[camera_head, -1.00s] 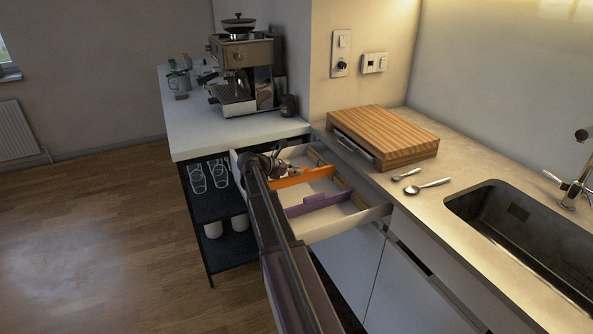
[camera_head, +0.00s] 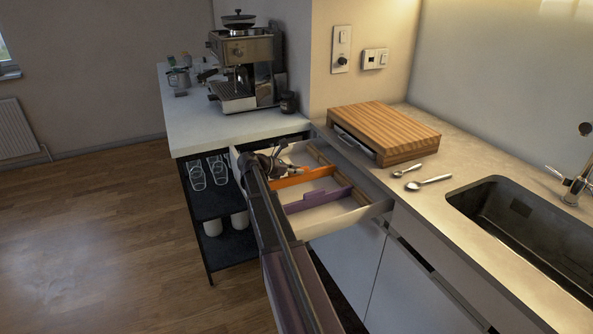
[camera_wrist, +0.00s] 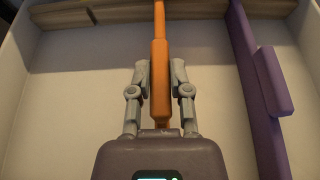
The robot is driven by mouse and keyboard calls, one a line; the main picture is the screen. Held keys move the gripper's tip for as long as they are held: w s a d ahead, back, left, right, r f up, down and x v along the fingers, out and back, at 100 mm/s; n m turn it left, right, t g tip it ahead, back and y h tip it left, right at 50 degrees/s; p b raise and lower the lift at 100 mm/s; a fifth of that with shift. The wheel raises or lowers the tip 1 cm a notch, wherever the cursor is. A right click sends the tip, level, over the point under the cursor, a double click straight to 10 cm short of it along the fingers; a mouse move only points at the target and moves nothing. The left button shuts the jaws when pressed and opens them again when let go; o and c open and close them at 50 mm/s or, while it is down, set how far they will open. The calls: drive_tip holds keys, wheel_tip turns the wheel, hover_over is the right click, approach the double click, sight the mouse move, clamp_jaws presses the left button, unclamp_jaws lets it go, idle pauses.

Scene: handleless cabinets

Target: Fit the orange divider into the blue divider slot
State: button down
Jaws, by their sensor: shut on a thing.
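The orange divider (camera_head: 304,177) is a long thin strip with a thicker grip part, lying across the open drawer (camera_head: 349,219). In the wrist view the orange divider (camera_wrist: 160,80) runs between the two grey fingers of my gripper (camera_wrist: 161,74), which is shut on it. Its far end reaches the wooden rail (camera_wrist: 120,12) at the drawer's back; I cannot tell whether it is seated. My arm hides its near end in the head view. No blue slot can be made out.
A purple divider (camera_head: 318,198) stands to the right of the orange one, also in the wrist view (camera_wrist: 252,85). The countertop holds a wooden board (camera_head: 395,130), spoons (camera_head: 428,183) and a sink (camera_head: 515,225).

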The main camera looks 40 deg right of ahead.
drive_tip(key=shift+f+b, duration=0.8)
drive_tip(key=shift+f, duration=0.05)
drive_tip(key=shift+c, duration=2.4)
unclamp_jaws()
drive_tip(key=shift+r, duration=0.15)
wheel_tip(320, 180, up, 10)
drive_tip(key=p, duration=1)
drive_tip(key=shift+r+p, duration=0.15)
drive_tip(key=shift+p, duration=0.2)
drive_tip(key=s+a+f+m+t+y+p, duration=0.1)
drive_tip(key=s+a+m+y, duration=0.3)
drive_tip(key=a, duration=1)
drive_tip(key=s+a+f+m+t+y+p, duration=0.1)
drive_tip(key=s+a+m, duration=0.5)
drive_tip(key=a, duration=0.8)
drive_tip(key=s+a+f+m+t+y+p, duration=0.1)
drive_tip(key=s+a+m+y+p, duration=0.3)
drive_tip(key=a, duration=1.1)
drive_tip(key=s+f+m+y, duration=0.1)
drive_tip(key=s+y, duration=0.2)
drive_tip(key=y, duration=0.1)
drive_tip(key=shift+f+p, duration=0.3)
drive_tip(key=shift+f, duration=0.1)
